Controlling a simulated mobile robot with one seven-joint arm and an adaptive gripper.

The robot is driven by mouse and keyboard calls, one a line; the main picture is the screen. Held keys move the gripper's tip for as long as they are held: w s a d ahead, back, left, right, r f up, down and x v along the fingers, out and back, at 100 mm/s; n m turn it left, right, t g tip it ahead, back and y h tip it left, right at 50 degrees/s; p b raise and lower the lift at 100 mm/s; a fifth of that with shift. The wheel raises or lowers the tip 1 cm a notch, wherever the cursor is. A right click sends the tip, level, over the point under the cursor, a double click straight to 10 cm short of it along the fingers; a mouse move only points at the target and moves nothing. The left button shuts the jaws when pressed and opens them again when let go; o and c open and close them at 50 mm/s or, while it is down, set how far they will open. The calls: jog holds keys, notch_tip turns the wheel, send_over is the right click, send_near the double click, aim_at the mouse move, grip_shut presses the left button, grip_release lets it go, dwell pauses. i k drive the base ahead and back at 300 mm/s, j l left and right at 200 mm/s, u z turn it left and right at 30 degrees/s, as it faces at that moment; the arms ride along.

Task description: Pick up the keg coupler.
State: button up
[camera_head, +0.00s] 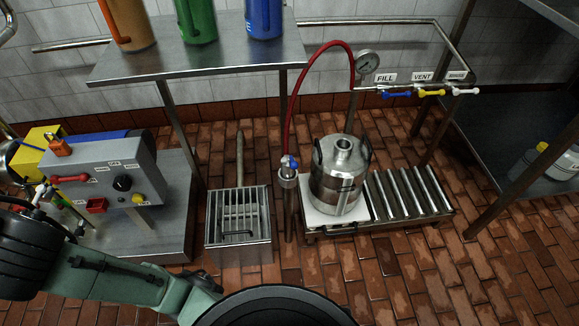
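The keg coupler (288,179) is a small metal fitting with a blue part on top. It sits at the top of a slim upright metal post (289,220), left of the steel keg (341,182). A red hose (292,105) rises from the coupler and arches over to the pipework by the gauge. The keg stands upright with its open neck on top, apart from the coupler. My arm shows at the lower left, well away from the coupler. My gripper is not visible in this view.
A roller conveyor (411,194) runs right of the keg. A metal grated basin (238,212) stands left of the post. A grey control box (102,172) is at left. Labelled valves (432,92) and a gauge (367,62) are behind. A shelf (200,57) with coloured containers overhangs the back.

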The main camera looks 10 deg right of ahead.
aim_at(287, 172)
jog(key=l+u, duration=0.45)
jog(key=k+l+u, duration=0.1)
jog(key=l+u, duration=0.15)
jog(key=u, duration=0.2)
jog(key=k+l+u, duration=0.1)
jog(key=l, duration=0.25)
jog(key=k+l+u, duration=0.1)
jog(key=l, duration=0.25)
jog(key=k+l, duration=0.4)
jog(key=l, duration=0.2)
jog(key=k+l, duration=0.15)
jog(key=l, duration=0.15)
jog(key=k+l+u, duration=0.1)
jog(key=l, duration=0.2)
jog(key=i+l, duration=0.1)
jog(key=i, duration=0.25)
